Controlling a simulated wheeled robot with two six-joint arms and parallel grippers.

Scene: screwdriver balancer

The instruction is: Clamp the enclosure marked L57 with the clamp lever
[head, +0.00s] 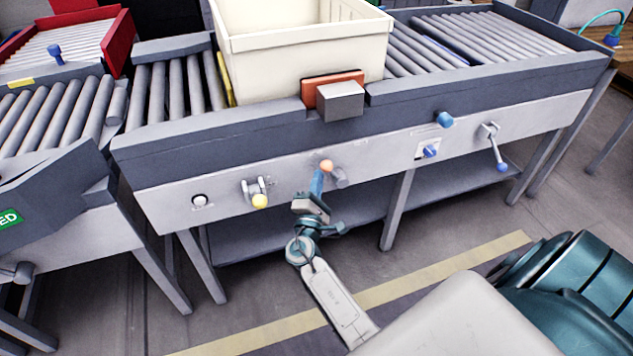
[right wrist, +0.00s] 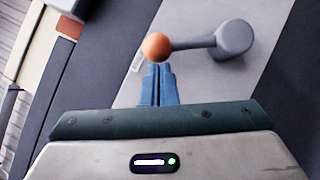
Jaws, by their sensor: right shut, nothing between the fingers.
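A large cream open box (head: 305,55) stands on the rollers; I cannot read an L57 mark on it. An orange-red plate (head: 318,82) and a grey block (head: 341,100) sit at the rail in front of it. Below, a lever with an orange ball (head: 326,166) and a grey hub sticks out of the front panel. In the right wrist view the ball (right wrist: 157,47) is left of the hub (right wrist: 234,39). My right gripper (head: 319,178) is shut and empty, its blue fingertips (right wrist: 160,70) right by the ball; I cannot tell whether they touch. My left gripper is not in view.
The panel also carries a white button (head: 200,200), a yellow-knobbed lever (head: 259,201), a blue rotary knob (head: 430,151) and a blue-tipped lever (head: 500,160). A blue knob (head: 445,119) sits on the rail. A second roller conveyor (head: 60,110) stands at left.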

